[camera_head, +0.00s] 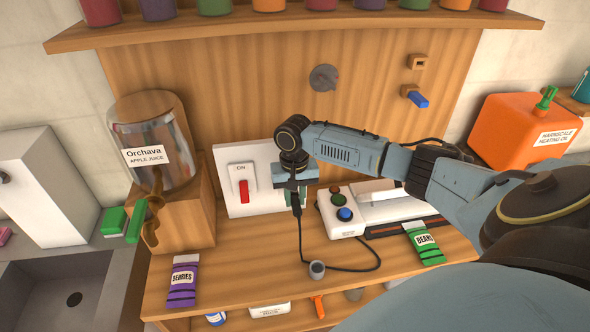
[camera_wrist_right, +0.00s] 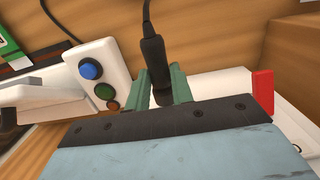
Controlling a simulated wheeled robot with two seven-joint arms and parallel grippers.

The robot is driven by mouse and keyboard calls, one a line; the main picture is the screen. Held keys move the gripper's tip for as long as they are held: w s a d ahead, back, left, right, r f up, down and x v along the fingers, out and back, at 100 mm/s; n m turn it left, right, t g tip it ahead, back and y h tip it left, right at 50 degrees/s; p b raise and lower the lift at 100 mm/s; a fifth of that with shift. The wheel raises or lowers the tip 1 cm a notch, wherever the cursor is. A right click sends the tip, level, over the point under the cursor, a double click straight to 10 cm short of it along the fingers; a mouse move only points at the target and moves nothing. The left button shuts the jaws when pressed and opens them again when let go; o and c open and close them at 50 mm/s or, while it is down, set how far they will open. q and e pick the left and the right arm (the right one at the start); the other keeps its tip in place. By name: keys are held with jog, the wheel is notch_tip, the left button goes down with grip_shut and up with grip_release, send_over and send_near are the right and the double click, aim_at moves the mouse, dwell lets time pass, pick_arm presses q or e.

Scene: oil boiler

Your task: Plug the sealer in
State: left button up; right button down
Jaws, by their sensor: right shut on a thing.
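The sealer (camera_head: 345,215) is a white device with red, green and blue buttons, on the wooden counter right of centre. Its buttons (camera_wrist_right: 104,91) also show in the right wrist view. My right gripper (camera_head: 295,196) is shut on the black plug (camera_wrist_right: 154,60), which sits between its green fingers. The black cable (camera_head: 301,238) hangs from the plug and loops across the counter to the sealer. The gripper is in front of the right side of a white wall panel (camera_head: 233,207) with a red ON switch (camera_head: 244,190). I cannot see a socket; the gripper covers that part of the panel.
A juice dispenser (camera_head: 150,145) stands left on a wooden block, with green blocks (camera_head: 114,221) beside it. Berries (camera_head: 183,280) and beans (camera_head: 425,243) packets lie on the counter. An orange oil can (camera_head: 525,130) is at right.

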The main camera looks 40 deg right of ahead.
jog(key=shift+w, duration=0.15)
dwell(0.4)
jog(key=shift+w+d+b, duration=0.35)
jog(key=shift+w+d, duration=0.15)
jog(key=shift+w, duration=0.25)
jog(key=shift+w+d+b, duration=0.3)
jog(key=shift+w+d, duration=0.15)
jog(key=shift+w, duration=0.3)
jog(key=c, duration=1.1)
grip_release()
jog(key=shift+c, duration=0.2)
jog(key=shift+r, duration=0.1)
notch_tip(320, 180, up, 13)
jog(key=shift+w+d, duration=0.2)
jog(key=shift+w, duration=0.15)
jog(key=shift+r, duration=0.1)
